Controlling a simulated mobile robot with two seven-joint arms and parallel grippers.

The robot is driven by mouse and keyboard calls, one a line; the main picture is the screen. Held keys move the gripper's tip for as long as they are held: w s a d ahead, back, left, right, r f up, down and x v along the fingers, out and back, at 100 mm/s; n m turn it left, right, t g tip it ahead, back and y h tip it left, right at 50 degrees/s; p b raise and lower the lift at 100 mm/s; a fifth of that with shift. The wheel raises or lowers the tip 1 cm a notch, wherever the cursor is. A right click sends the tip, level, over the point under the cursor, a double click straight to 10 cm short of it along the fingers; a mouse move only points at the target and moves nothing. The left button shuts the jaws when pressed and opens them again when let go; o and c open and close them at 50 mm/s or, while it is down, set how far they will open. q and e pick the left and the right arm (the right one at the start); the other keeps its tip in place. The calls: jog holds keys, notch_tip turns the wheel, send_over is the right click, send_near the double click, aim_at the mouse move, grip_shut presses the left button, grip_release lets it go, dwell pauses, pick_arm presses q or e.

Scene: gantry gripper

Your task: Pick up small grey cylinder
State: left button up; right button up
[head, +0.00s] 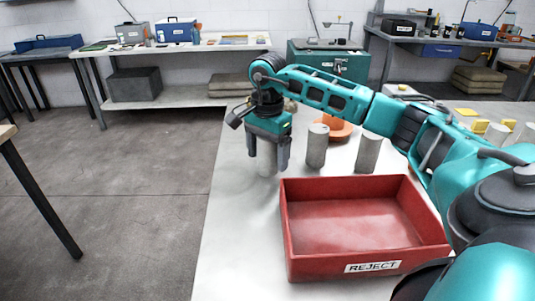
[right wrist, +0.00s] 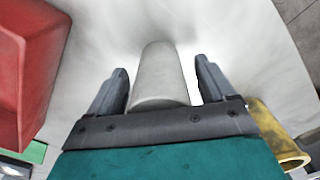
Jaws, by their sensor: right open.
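A small pale grey cylinder (head: 267,162) stands upright on the white table, left of the other cylinders. My right gripper (head: 268,165) points down over it, with one finger on each side. In the right wrist view the grey cylinder (right wrist: 159,75) lies between the two spread fingers of the gripper (right wrist: 160,75), with a visible gap on both sides. The right gripper is open. Its body hides part of the cylinder in the head view. My left gripper is out of view.
A red bin (head: 290,225) labelled REJECT stands just right of the gripper. Two taller grey cylinders (head: 317,147) (head: 368,155) and an orange part (head: 340,130) stand behind it. A brass-coloured hollow part (right wrist: 280,135) shows in the right wrist view. The table's left front is clear.

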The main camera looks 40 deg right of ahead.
jog(key=shift+c, duration=0.4)
jog(key=c, duration=1.4)
jog(key=shift+r, duration=0.15)
notch_tip(320, 180, up, 10)
jog(key=shift+w+r+p, duration=0.1)
jog(key=shift+r+p, duration=0.15)
jog(key=shift+p, duration=0.3)
notch_tip(320, 180, up, 9)
jog(key=p, duration=0.4)
jog(key=shift+r, duration=0.2)
